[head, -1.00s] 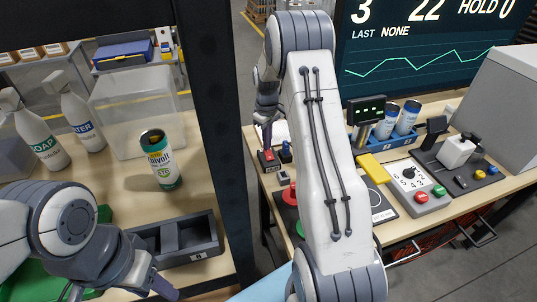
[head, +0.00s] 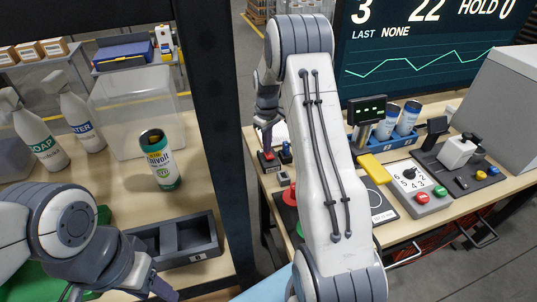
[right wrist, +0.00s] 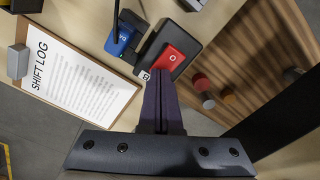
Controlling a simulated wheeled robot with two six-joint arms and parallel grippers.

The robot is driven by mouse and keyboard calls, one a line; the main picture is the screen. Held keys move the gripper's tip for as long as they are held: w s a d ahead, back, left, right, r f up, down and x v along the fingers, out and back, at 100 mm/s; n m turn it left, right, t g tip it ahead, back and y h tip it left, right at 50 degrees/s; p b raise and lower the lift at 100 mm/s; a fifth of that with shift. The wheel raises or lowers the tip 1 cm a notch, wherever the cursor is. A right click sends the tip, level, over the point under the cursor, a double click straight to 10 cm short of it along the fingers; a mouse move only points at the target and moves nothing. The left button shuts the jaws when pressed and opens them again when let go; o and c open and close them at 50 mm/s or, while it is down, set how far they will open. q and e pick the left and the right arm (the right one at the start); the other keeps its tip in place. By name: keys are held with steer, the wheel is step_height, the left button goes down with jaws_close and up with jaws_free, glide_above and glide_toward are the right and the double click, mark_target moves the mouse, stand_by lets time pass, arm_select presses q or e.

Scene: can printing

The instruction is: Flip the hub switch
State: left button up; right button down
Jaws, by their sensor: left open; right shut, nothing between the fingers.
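The red rocker switch (right wrist: 172,57), marked with a white circle, sits on a small black base in the right wrist view. It also shows as a small red patch near the table's left end in the head view (head: 268,156). My right gripper (right wrist: 158,84) is shut and empty. Its fingertips are at the near edge of the red switch; I cannot tell whether they touch it. In the head view my right gripper (head: 266,143) points down over the switch. My left gripper (head: 163,291) is open at the bottom left, partly cut off, away from the switch.
A blue plug-like part (right wrist: 124,38) with a dark cable sits beside the switch. A shift log clipboard (right wrist: 80,75) lies to its left. A dark post (head: 212,130) stands between the two tables. A numbered dial box (head: 415,188) is further right.

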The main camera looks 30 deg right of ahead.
step_height(320, 180, up, 7)
steer(key=p, duration=0.5)
steer(key=shift+f, duration=0.1)
stand_by(0.5)
